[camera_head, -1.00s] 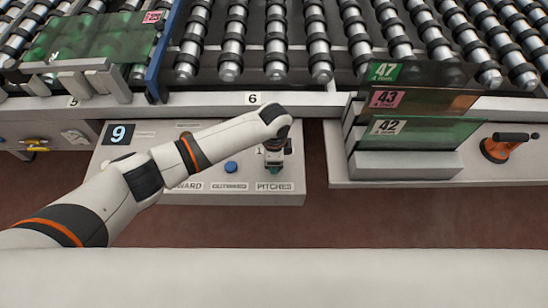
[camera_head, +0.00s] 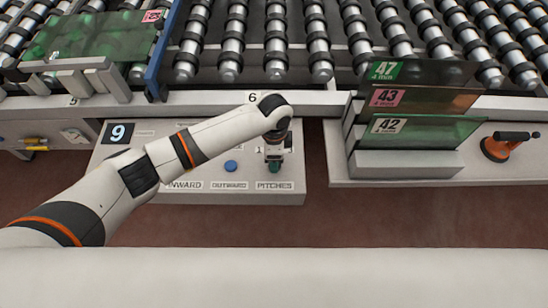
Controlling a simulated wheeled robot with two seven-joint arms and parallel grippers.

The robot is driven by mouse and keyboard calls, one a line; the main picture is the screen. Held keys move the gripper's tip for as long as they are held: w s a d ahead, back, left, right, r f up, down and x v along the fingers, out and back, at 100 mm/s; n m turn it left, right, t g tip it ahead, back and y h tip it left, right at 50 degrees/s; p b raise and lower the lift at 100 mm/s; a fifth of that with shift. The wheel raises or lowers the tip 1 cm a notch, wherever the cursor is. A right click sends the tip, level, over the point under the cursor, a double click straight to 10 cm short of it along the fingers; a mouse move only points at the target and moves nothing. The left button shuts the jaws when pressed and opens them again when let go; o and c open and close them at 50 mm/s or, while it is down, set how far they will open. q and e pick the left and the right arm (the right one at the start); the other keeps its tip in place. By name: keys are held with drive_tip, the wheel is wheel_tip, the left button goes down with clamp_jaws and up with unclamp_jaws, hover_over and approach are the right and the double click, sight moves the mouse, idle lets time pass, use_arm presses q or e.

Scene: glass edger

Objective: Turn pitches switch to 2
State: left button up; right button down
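The control panel (camera_head: 220,197) marked 9 sits below the roller conveyor, with labels INWARD, OUTWARD and PITCHES along its front. The PITCHES switch is a dark green knob (camera_head: 274,167) above the PITCHES label (camera_head: 275,185). My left arm reaches in from the left, and my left gripper (camera_head: 274,158) points down right at this knob. The wrist and gripper body cover much of the knob and most of its number marks. I cannot tell whether the fingers are closed on it or which number it points to. My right gripper is not in view.
A blue button (camera_head: 231,166) is left of the knob. Upright glass panes (camera_head: 425,130) labelled 47, 43 and 42 stand in a rack at right. An orange and black suction-cup tool (camera_head: 503,147) lies beyond them. A green pane (camera_head: 90,37) lies at upper left.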

use_arm(q)
wheel_tip(320, 180, up, 9)
drive_tip(key=b, duration=0.1)
drive_tip(key=shift+r, duration=0.2)
idle(0.4)
